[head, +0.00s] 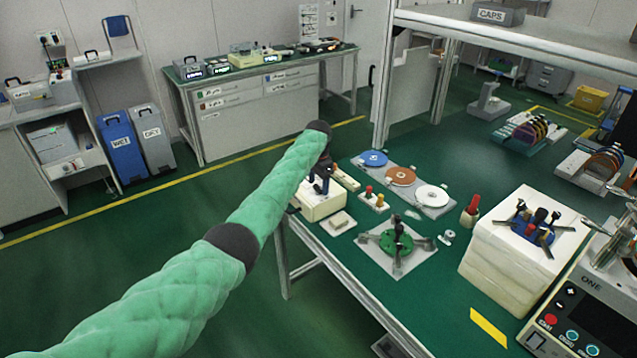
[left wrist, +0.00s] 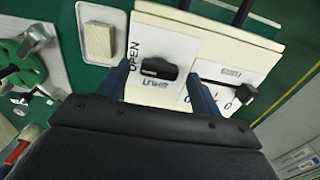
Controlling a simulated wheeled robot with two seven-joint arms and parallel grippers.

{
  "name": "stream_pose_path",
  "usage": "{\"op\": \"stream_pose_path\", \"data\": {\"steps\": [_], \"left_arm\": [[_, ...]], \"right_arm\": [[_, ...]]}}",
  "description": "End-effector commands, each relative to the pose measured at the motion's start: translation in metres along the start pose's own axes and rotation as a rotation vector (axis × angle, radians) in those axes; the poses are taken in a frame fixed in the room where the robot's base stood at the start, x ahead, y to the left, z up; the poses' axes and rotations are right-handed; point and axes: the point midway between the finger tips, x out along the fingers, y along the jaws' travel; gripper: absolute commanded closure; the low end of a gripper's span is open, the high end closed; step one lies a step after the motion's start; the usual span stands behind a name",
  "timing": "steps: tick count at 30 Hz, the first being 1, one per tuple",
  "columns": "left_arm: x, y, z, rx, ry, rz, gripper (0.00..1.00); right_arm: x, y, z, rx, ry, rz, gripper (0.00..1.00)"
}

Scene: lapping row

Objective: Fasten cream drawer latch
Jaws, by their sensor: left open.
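The cream drawer unit (head: 318,206) stands at the near left edge of the green table. In the left wrist view its cream front (left wrist: 215,40) fills the upper middle. The black latch knob (left wrist: 158,68) sits on a white plate with OPEN at its left and SHUT below it. I cannot tell which mark the knob points to. My left gripper (head: 321,180) is over the unit in the head view. In the left wrist view its open fingers (left wrist: 160,80) lie on either side of the knob; contact is not clear. My right gripper is not in view.
Right of the latch is a black slider (left wrist: 228,86) on a white scale. A small tray with a beige block (head: 338,222) and a green fixture (head: 392,242) lie close by. Blue, orange and white discs (head: 400,176) lie behind. A white block (head: 500,262) stands at right.

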Motion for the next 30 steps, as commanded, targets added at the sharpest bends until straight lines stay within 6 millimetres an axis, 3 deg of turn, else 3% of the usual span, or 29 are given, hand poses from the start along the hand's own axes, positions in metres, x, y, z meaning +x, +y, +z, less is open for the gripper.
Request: {"op": "stream_pose_path", "data": {"steps": [12,19,30], "left_arm": [[0.0075,0.0003,0.0,0.001,0.0,0.0,0.36],[0.0073,0.0002,-0.0001,0.0,0.0,-0.001,0.79],[0.006,0.0007,-0.0004,-0.053,0.0,0.001,0.79]], "right_arm": [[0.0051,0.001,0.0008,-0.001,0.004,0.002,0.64],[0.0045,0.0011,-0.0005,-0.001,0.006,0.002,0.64],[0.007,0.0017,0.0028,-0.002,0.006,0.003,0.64]]}}
